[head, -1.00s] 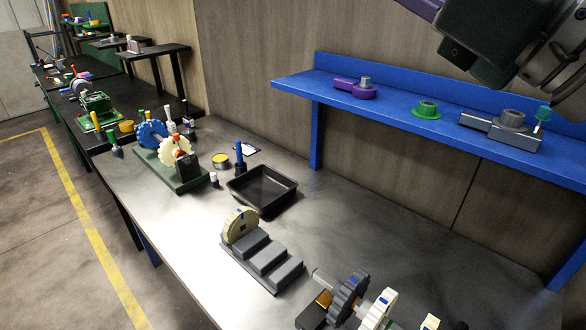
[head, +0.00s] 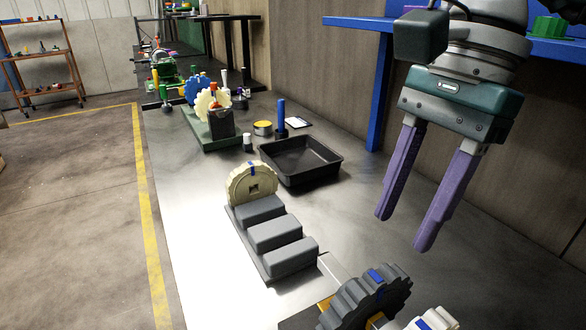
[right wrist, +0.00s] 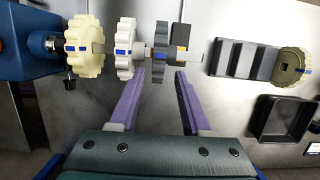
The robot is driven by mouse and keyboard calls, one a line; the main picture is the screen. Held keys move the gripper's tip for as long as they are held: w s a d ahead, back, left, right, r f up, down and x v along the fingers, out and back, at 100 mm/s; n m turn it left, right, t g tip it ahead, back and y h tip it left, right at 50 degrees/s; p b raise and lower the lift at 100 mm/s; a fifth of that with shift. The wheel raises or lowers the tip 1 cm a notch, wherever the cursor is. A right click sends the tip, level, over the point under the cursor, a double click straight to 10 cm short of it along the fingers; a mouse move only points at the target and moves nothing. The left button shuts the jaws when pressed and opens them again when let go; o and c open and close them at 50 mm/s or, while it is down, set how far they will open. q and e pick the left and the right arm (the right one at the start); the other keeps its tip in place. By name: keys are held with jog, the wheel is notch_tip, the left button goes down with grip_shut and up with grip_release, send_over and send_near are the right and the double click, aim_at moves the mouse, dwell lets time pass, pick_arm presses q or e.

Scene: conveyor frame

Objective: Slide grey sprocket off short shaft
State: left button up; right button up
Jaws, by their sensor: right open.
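The grey sprocket (head: 368,296) with a blue mark stands at the bottom of the head view, cut by the frame edge. In the right wrist view the grey sprocket (right wrist: 160,40) sits on a light shaft (right wrist: 143,47), beside a white sprocket (right wrist: 125,48) and a cream sprocket (right wrist: 85,48). The white sprocket also shows in the head view (head: 435,320). My right gripper (head: 402,232), with purple fingers, is open and empty above the table. In the right wrist view its fingertips (right wrist: 160,73) point toward the grey sprocket, apart from it. My left gripper is not in view.
A grey stepped rack (head: 272,240) holds a cream disc (head: 252,184) at its far end. A black tray (head: 300,162) lies behind it. A blue housing (right wrist: 28,45) stands at the cream sprocket's side. A blue shelf (head: 350,23) stands behind. Table right of the rack is clear.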

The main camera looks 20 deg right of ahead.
aim_at(376, 274)
jog(key=shift+a+f+b, duration=0.25)
jog(key=shift+f+b, duration=0.1)
jog(key=shift+f, duration=0.3)
jog(key=b+x, duration=0.3)
jog(key=x, duration=0.4)
jog(key=shift+s+a+b, duration=0.1)
jog(key=shift+b, duration=0.3)
jog(key=shift+r+p, duration=0.3)
jog(key=shift+r, duration=0.05)
jog(key=shift+c, duration=0.8)
grip_shut()
